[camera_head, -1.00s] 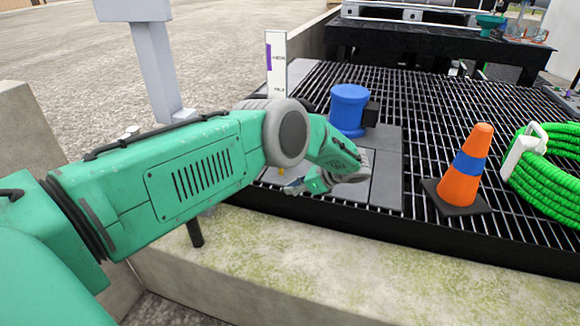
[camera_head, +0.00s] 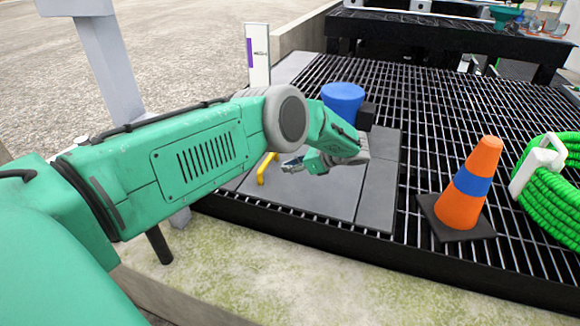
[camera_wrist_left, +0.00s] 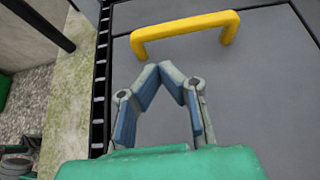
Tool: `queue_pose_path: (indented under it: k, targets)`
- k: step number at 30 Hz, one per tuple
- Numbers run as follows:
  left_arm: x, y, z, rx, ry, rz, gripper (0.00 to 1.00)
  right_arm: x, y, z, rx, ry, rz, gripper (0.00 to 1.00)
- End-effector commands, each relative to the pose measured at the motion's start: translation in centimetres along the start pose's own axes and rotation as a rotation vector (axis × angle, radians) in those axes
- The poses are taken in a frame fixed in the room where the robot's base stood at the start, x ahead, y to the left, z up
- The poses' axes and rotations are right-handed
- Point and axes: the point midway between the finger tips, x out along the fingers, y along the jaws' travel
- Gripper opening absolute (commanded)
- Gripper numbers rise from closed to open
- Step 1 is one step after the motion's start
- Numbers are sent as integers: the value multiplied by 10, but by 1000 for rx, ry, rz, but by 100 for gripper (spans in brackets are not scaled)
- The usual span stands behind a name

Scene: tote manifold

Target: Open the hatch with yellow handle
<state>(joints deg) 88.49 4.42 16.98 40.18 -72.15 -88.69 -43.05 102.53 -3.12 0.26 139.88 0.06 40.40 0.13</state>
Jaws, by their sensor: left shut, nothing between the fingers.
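The grey hatch (camera_head: 318,194) lies flat and closed in the black grating. Its yellow handle (camera_head: 266,168) stands up from the hatch, partly hidden by my left arm in the head view. In the left wrist view the whole yellow handle (camera_wrist_left: 185,27) shows as a bar with two bent legs, beyond my fingertips. My left gripper (camera_head: 290,165) is shut and empty, just right of the handle and apart from it. In the left wrist view the gripper (camera_wrist_left: 165,70) has its fingertips together over the grey panel (camera_wrist_left: 260,95). My right gripper is not in view.
A blue cylinder (camera_head: 343,102) stands behind my left wrist. An orange cone (camera_head: 468,186) and a green hose coil (camera_head: 550,195) sit to the right on the grating (camera_head: 425,130). A white sign (camera_head: 258,55) and grey post (camera_head: 110,60) stand left. A mossy concrete ledge (camera_head: 290,265) runs in front.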

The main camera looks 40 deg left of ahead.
Motion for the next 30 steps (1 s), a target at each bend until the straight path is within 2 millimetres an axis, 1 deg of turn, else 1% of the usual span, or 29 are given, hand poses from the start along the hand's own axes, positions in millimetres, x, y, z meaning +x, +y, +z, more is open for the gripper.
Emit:
queue_pose_path:
  k: [1, 6, 9, 12, 18, 26, 30]
  targets:
    - [13, 1, -1, 1, 0, 6, 0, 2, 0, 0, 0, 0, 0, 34]
    - [44, 1, -2, 2, 0, 6, 0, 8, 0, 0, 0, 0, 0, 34]
    - [59, 1, -2, 0, 0, 4, 0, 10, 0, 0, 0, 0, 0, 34]
    - [68, 1, -2, 0, 1, 4, 0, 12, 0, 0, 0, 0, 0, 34]
    - [75, 0, -1, 0, 0, 2, 0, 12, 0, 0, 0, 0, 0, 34]
    - [74, 0, 0, 0, -1, 2, 0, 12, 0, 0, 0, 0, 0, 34]
    - [73, 0, 3, 0, -1, 1, 0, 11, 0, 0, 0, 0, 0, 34]
